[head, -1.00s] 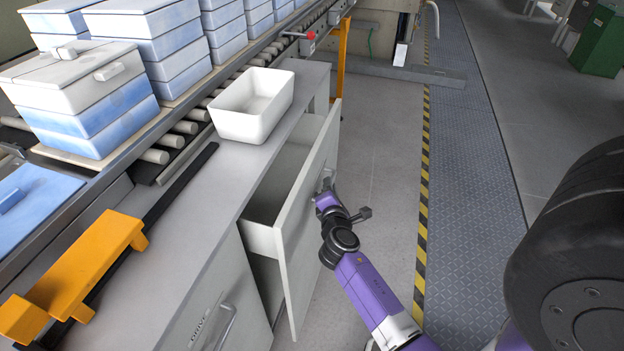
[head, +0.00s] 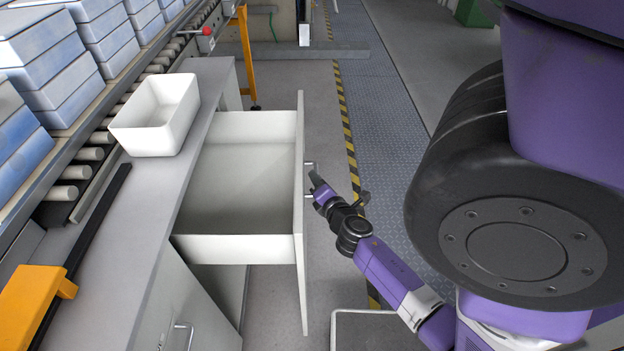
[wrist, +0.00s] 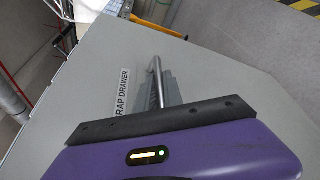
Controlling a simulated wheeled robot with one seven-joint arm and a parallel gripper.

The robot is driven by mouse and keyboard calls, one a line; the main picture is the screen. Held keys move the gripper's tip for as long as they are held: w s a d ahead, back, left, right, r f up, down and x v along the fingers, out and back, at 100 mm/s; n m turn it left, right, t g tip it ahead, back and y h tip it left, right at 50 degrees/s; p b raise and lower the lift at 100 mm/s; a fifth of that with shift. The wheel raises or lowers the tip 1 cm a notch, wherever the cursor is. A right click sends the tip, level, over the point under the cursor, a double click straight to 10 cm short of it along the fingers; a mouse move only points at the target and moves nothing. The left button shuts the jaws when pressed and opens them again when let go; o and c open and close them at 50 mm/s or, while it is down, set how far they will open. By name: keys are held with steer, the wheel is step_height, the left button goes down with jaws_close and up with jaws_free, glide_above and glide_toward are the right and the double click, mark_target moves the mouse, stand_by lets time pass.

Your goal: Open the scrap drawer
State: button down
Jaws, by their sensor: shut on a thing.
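The scrap drawer (head: 270,250) is pulled well out of the grey cabinet, and its inside looks empty. In the wrist view its front (wrist: 95,70) carries a label, partly hidden, reading "RAP DRAWER". My gripper (head: 312,178) is at the outer face of the drawer front, shut on the bar handle (head: 308,164). In the wrist view the metal handle (wrist: 156,78) runs into the jaws, and the fingertips are partly hidden by my gripper's body.
A white open bin (head: 155,118) stands on the countertop beside the drawer. A yellow-orange bracket (head: 30,305) lies at the front left. Blue-white boxes (head: 55,75) line the roller conveyor. A lower door with a handle (head: 185,330) is below the counter.

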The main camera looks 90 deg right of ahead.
steer(key=c, duration=1.7)
jaws_free()
steer(key=shift+c, duration=0.2)
steer(key=shift+a, duration=0.15)
steer(key=b+v, duration=0.1)
steer(key=v, duration=0.6)
steer(key=shift+a+b, duration=0.3)
steer(key=shift+b, duration=0.1)
steer(key=shift+s, duration=0.1)
